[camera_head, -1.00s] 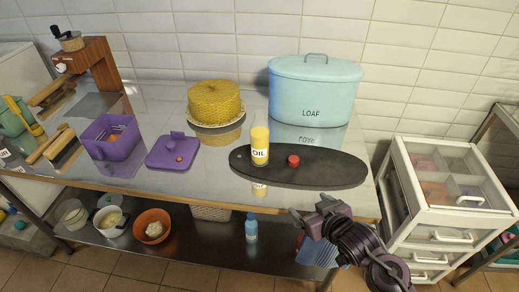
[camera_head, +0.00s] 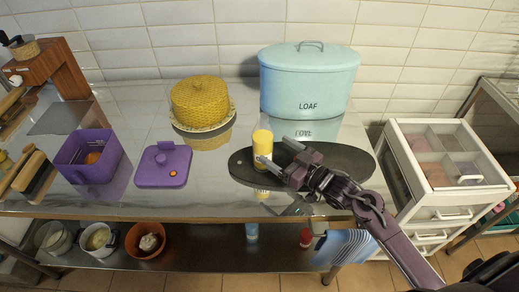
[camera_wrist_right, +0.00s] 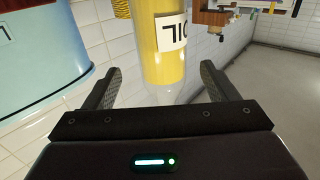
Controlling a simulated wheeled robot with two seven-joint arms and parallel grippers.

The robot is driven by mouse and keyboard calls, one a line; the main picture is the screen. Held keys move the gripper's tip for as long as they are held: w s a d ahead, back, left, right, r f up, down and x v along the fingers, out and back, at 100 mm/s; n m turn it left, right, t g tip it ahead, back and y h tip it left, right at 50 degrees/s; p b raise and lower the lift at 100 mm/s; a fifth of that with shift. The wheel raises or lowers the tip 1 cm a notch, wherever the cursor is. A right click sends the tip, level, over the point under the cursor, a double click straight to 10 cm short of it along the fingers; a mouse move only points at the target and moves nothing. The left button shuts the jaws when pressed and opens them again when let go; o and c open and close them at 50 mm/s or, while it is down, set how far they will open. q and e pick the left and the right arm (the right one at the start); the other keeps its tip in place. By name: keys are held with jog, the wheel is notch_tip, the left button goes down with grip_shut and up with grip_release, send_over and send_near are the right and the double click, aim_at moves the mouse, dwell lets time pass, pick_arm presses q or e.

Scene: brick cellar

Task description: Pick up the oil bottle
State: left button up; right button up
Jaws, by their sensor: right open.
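The oil bottle (camera_head: 262,143) stands upright on the dark oval board (camera_head: 345,160), its yellow contents showing. My right gripper (camera_head: 277,151) is at the bottle's right side, with its fingers pointing towards it. In the right wrist view the bottle (camera_wrist_right: 168,50), with its white label, shows between and beyond the two open fingers (camera_wrist_right: 160,88). No contact with it is visible. My left gripper is in neither view.
A blue loaf bin (camera_head: 309,85) stands behind the board. A yellow woven dome (camera_head: 200,102), a purple lid (camera_head: 163,166) and a purple box (camera_head: 88,160) are to the left. A white drawer unit (camera_head: 450,165) stands right of the table.

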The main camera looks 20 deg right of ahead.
aim_at(271, 148)
jog(key=shift+p+x, duration=0.45)
jog(key=shift+x, duration=0.7)
jog(key=shift+p+x, duration=0.35)
jog(key=shift+x, duration=1.65)
jog(key=shift+s+a+f, duration=0.1)
jog(key=shift+f, duration=0.1)
jog(key=c, duration=0.9)
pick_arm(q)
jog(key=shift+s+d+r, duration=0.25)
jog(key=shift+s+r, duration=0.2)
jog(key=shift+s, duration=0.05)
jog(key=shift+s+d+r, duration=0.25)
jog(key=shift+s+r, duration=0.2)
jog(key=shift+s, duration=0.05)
pick_arm(e)
jog(key=c, duration=0.4)
jog(key=shift+r, duration=0.1)
